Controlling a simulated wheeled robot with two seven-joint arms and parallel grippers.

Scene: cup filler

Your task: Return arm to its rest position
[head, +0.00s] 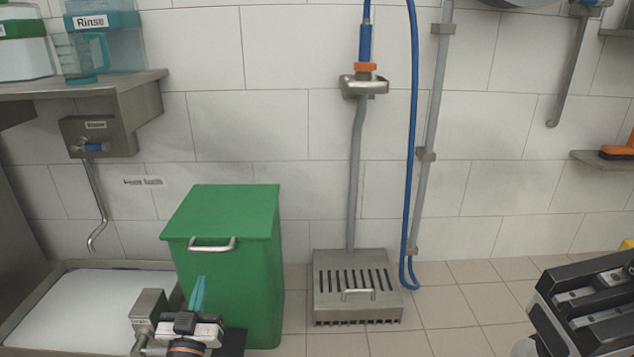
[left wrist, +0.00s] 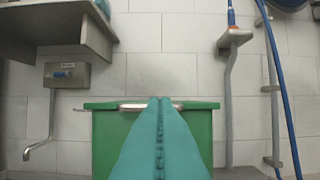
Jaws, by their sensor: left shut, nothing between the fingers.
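My left gripper (head: 198,294) shows low in the head view, in front of the green bin (head: 225,225). Its teal fingers are closed together with nothing between them. In the left wrist view the closed fingers (left wrist: 160,105) point at the green bin (left wrist: 105,140), overlapping its silver handle. I cannot tell the exact gap between the fingertips and the bin. A dark part of my right arm (head: 595,310) shows at the lower right of the head view; its gripper is not visible.
A steel basin (head: 60,265) with a white surface stands left of the bin. A steel shelf (head: 80,85) holds containers, with a spout (head: 95,205) below. A slotted steel box (head: 355,290) stands on the floor, beside a blue hose (head: 412,150). Tiled floor (head: 460,310) is clear to the right.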

